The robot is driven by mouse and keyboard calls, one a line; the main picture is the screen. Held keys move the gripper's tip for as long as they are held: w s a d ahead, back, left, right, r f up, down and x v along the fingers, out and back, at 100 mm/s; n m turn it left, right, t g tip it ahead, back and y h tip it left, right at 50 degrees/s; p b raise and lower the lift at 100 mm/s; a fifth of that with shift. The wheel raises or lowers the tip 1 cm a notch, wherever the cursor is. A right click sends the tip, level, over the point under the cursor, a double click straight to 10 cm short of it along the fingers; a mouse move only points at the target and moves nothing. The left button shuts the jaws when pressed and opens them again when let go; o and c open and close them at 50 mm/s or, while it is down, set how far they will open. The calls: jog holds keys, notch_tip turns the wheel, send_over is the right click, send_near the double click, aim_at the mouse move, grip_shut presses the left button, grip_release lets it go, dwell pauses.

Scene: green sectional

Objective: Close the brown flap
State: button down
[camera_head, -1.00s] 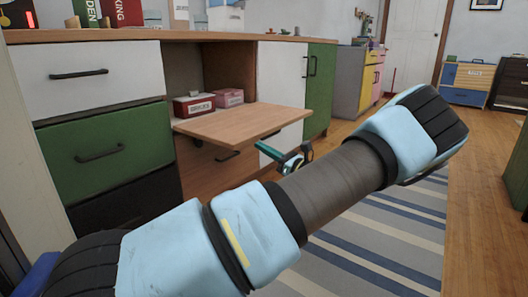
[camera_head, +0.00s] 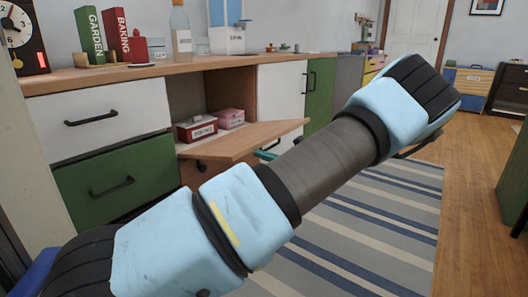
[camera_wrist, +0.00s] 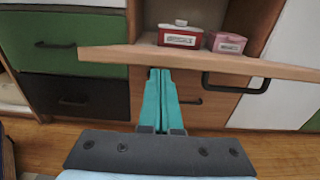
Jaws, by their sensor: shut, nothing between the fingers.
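The brown flap (camera_head: 246,140) is a wooden panel folded out from an open compartment in the cabinet. It now tilts upward toward its outer edge in the head view. In the wrist view its front edge (camera_wrist: 190,61) spans the picture, with a black handle (camera_wrist: 236,84) on its underside at the right. My gripper (camera_wrist: 160,72) is shut and empty, its teal fingers together with the tips at or just under the flap's edge. In the head view only a bit of teal finger (camera_head: 266,155) shows below the flap; my arm hides the rest.
A red labelled box (camera_head: 197,129) and a pink box (camera_head: 230,118) sit inside the compartment behind the flap. White and green drawers (camera_head: 98,116) are at the left, a white door (camera_head: 282,98) at the right. A striped rug (camera_head: 350,230) covers open floor.

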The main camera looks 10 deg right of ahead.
jog(key=w+a+r+g+p, duration=0.1)
jog(key=r+p, duration=0.2)
jog(key=p, duration=0.1)
jog(key=r+g+h+p, duration=0.1)
jog(key=r+p, duration=0.3)
jog(key=w+a+r+h+p, duration=0.1)
jog(key=r+p, duration=0.3)
jog(key=shift+w+a+g+p, duration=0.3)
jog(key=shift+w+a+g, duration=0.05)
jog(key=shift+g, duration=0.05)
jog(key=w+a+r+g+h+p, duration=0.5)
jog(key=w+a+r+p, duration=0.9)
jog(key=p, duration=1.3)
jog(key=shift+w+a+r, duration=0.3)
jog(key=shift+w+a, duration=0.5)
jog(key=shift+w, duration=0.45)
jog(key=shift+d, duration=0.1)
